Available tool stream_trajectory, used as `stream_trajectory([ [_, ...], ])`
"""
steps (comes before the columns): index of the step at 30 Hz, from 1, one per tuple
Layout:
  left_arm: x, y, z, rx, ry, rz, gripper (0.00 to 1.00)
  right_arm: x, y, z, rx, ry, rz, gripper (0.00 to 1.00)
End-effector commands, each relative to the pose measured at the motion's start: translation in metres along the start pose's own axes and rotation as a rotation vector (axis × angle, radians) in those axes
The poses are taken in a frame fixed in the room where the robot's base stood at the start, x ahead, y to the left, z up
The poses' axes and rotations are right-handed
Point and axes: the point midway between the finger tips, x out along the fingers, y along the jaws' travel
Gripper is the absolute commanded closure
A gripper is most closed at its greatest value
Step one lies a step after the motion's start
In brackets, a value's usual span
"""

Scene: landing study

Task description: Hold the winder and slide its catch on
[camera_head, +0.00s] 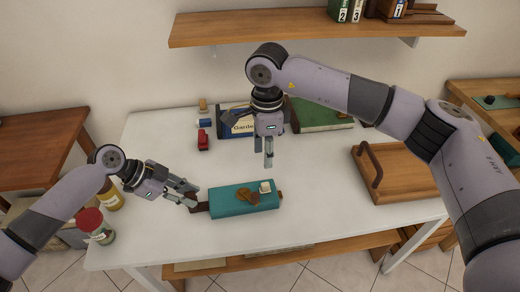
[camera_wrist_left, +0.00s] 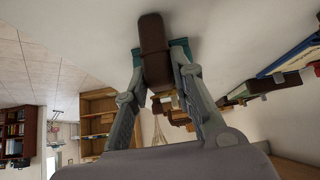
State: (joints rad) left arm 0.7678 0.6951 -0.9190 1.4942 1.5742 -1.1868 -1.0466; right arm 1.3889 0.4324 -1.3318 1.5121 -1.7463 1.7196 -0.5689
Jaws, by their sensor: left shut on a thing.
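The winder appears to be the teal block (camera_head: 232,201) lying on the white table, with a brown handle (camera_head: 201,208) at its left end. A brown piece (camera_head: 246,197) and a small cream block (camera_head: 265,187) sit on its top; I cannot tell which is the catch. My left gripper (camera_head: 193,200) is shut on the brown handle, which also shows between its fingers in the left wrist view (camera_wrist_left: 152,45). My right gripper (camera_head: 268,163) points down above the table, just behind the winder and apart from it. Its fingers look close together, and their gap is unclear.
Jars (camera_head: 92,225) stand at the left table edge. A red object (camera_head: 203,140), a blue book (camera_head: 233,122) and a green book (camera_head: 322,116) lie at the back. A wooden tray with a handle (camera_head: 405,172) is at right. The table in front of the winder is clear.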

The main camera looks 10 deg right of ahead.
Motion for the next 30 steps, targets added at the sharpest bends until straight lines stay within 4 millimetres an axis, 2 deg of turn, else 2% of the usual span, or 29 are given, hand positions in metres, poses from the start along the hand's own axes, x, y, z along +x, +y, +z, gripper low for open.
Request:
stream_trajectory([
  [8,0.0003,0.0003,0.0006,-0.001,-0.001,0.001,1.00,0.0005,0.0000,0.0001,0.000,0.000,0.000,0.64],
  [9,0.0003,0.0003,0.0006,-0.001,-0.001,0.001,0.74,0.0005,0.0000,0.0001,0.000,0.000,0.000,0.64],
  [18,0.0001,0.0001,0.0004,-0.001,-0.001,0.000,0.54,0.0006,0.0000,0.0001,0.000,0.000,0.000,0.64],
  [27,-0.0006,-0.0001,0.0003,0.000,-0.001,0.000,0.54,0.0006,0.0000,0.0000,0.000,0.000,0.000,0.64],
  [30,-0.0063,-0.0004,0.0002,0.000,0.000,-0.001,0.54,0.0006,0.0000,0.0000,0.000,0.000,0.000,0.64],
])
